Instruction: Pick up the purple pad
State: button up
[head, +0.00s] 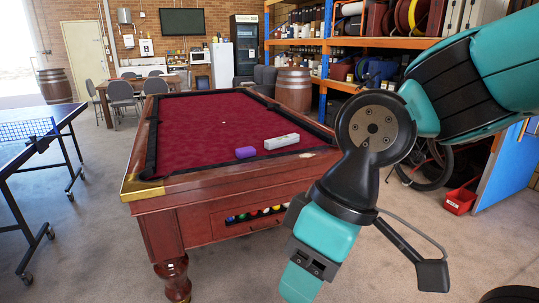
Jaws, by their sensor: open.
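The purple pad (245,152) is a small block lying on the red cloth of the pool table (170,187), near its front edge and right of the middle. A longer white box (281,141) lies just right of it, with a narrow gap between them. My arm comes in from the upper right and bends down in front of the table's right corner. Its lower end runs out of the bottom of the picture, and my gripper's fingers do not show. The pad is fully in sight and nothing touches it.
Raised dark cushions edge the table, and coloured balls (257,213) sit in a front slot. A ping-pong table (38,140) stands left, storage shelves (388,43) right. Floor between the two tables is clear.

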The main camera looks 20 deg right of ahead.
aim_at(241, 153)
jog(key=z, duration=0.4)
jog(key=i, duration=2.75)
jog(key=u, duration=0.4)
